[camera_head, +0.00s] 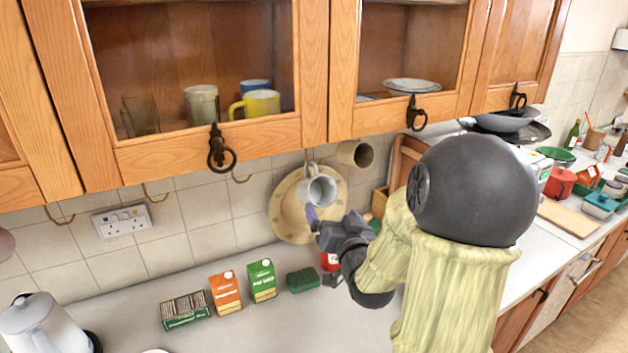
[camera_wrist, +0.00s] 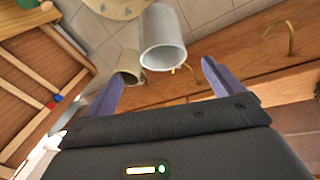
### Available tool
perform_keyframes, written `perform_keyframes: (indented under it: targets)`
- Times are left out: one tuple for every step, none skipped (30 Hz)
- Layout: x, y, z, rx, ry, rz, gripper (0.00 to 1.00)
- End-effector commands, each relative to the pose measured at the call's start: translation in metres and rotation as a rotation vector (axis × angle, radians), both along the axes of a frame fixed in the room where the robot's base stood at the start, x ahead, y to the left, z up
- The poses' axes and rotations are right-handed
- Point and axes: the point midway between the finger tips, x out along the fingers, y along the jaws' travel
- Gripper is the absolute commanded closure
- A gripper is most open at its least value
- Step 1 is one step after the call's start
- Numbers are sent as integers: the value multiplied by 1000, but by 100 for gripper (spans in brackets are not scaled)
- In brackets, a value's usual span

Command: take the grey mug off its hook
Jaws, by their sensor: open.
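The grey mug (camera_head: 318,188) hangs from a hook under the wall cabinets, its open mouth tilted toward the camera. My gripper (camera_head: 330,222) is just below and in front of it in the head view, with purple fingers spread. In the wrist view the grey mug (camera_wrist: 163,40) shows beyond and between the two open fingertips of my gripper (camera_wrist: 158,78), and nothing is held. The mug's handle is hard to make out in the wrist view, and its gap to the fingers is hard to judge.
A beige mug (camera_head: 355,153) hangs just right of the grey one. A round board (camera_head: 285,215) leans against the tiles behind. Empty hooks (camera_head: 242,178) lie to the left. Cabinet bottoms limit room above.

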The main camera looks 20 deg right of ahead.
Motion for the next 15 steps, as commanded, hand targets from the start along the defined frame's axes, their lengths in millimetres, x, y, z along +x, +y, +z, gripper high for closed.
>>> perform_keyframes:
  targets:
    - [2, 0, 4, 4, 2, 1, 7]
    - [3, 0, 4, 4, 2, 1, 7]
    - [5, 0, 4, 4, 3, 0, 7]
    - [6, 0, 4, 5, 2, 0, 7]
    - [7, 0, 3, 4, 3, -1, 7]
    - [8, 0, 3, 3, 4, -2, 7]
    - [9, 0, 3, 3, 4, -2, 7]
    - [10, 0, 3, 2, 5, -2, 7]
    - [14, 0, 2, 1, 4, -2, 7]
    - [19, -1, 2, 0, 2, -2, 7]
    - [23, -2, 2, 1, 1, -2, 7]
    - [29, -3, 1, 1, 1, -2, 7]
    - [33, -3, 1, 0, 2, -2, 7]
    - [37, -4, 1, 1, 2, -1, 7]
    - [43, -5, 2, 0, 1, -1, 7]
